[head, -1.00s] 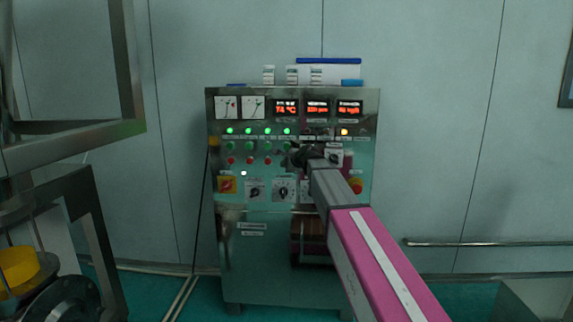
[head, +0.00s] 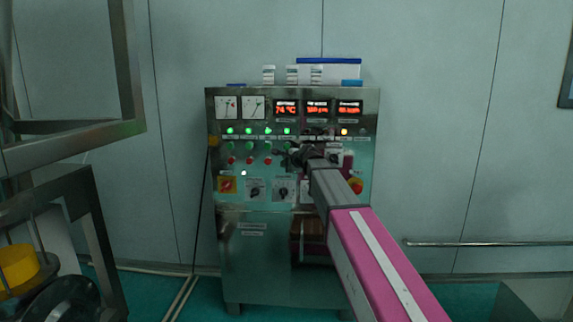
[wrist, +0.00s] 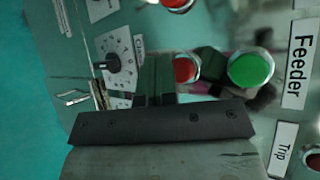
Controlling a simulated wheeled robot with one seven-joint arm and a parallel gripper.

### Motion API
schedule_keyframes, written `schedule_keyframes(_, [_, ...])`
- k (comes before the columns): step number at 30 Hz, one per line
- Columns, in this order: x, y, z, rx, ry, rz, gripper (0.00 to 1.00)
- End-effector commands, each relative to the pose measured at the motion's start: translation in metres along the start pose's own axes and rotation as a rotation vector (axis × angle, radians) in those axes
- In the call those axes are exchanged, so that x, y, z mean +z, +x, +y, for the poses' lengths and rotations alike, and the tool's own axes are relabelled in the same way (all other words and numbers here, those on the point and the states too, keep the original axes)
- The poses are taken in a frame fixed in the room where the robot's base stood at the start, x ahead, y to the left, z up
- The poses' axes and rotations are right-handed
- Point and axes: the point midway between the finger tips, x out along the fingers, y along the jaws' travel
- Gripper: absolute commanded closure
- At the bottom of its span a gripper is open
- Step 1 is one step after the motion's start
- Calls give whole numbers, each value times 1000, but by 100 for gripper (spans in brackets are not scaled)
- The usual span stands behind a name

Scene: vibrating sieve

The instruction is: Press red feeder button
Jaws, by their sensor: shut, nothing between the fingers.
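The control panel (head: 222,190) stands against the wall. In the wrist view, a red button (wrist: 186,69) sits beside a lit green button (wrist: 249,68), in line with the "Feeder" label (wrist: 299,62). My gripper (wrist: 158,66) is shut and empty, with its fingertips at the panel right beside the red button, partly overlapping its edge. Whether they touch it or the panel I cannot tell. In the head view, my gripper (head: 297,157) covers the right end of the button rows, so this red button is hidden there.
Other red buttons (head: 249,160) sit close by, one at the wrist view's top (wrist: 176,3). A black rotary knob (wrist: 112,63) stands out near my fingers. A red emergency stop (head: 356,186) is at the panel's right. A metal frame with a yellow part (head: 18,265) stands at left.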

Motion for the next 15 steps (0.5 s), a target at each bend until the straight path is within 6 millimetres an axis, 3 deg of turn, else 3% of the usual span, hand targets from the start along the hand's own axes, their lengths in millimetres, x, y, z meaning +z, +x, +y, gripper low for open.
schedule_keyframes(15, [-4, 6, -4, 0, 0, 0, 100])
